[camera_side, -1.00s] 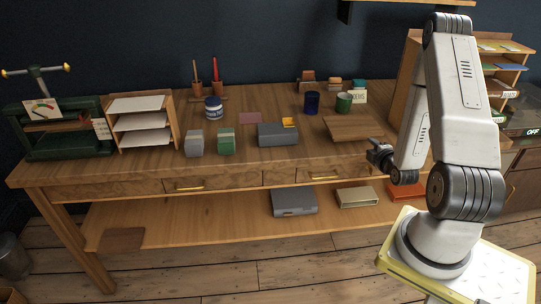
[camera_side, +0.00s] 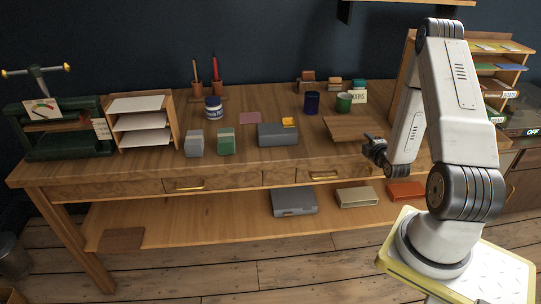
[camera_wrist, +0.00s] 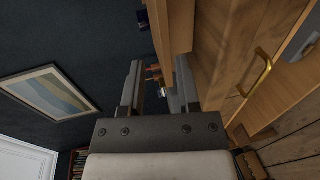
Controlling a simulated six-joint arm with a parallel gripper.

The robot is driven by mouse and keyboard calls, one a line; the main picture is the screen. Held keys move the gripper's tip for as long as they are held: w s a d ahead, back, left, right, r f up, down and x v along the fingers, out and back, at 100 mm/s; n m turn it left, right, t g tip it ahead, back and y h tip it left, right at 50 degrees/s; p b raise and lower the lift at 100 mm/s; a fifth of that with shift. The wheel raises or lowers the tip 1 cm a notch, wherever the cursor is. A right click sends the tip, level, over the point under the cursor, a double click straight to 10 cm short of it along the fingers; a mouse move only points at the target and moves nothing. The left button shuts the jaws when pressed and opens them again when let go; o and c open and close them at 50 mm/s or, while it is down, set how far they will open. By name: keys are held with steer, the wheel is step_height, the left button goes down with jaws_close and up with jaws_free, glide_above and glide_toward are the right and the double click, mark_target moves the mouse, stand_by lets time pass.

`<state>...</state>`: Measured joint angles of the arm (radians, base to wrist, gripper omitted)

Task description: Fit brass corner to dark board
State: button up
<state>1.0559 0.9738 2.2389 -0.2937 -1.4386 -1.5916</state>
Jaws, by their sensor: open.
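My gripper (camera_side: 374,148) is open and empty at the bench's front edge, at the right in the side view. Its two fingers stand apart in the wrist view (camera_wrist: 159,90) with nothing between them. A small yellow-orange piece (camera_side: 289,122), possibly the brass corner, rests on a grey box (camera_side: 277,136) on the benchtop, left of my gripper. Which thing is the dark board is unclear. A brown tilted board (camera_side: 350,128) stands on the benchtop just behind my gripper, and a flat dark brown piece (camera_side: 121,239) lies on the lower shelf at left.
The wooden bench (camera_side: 110,172) has drawers with brass handles; one handle (camera_wrist: 257,72) shows in the wrist view. Grey and green blocks, a jar (camera_side: 213,108), a blue cup (camera_side: 312,102) and a paper tray rack (camera_side: 142,122) stand on top. Boxes lie on the lower shelf.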

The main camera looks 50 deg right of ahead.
mark_target(359, 133)
steer(key=shift+x, duration=2.65)
steer(key=shift+c, duration=0.2)
jaws_close()
steer(key=shift+d, duration=0.1)
steer(key=shift+r, duration=1.25)
steer(key=shift+w, duration=0.1)
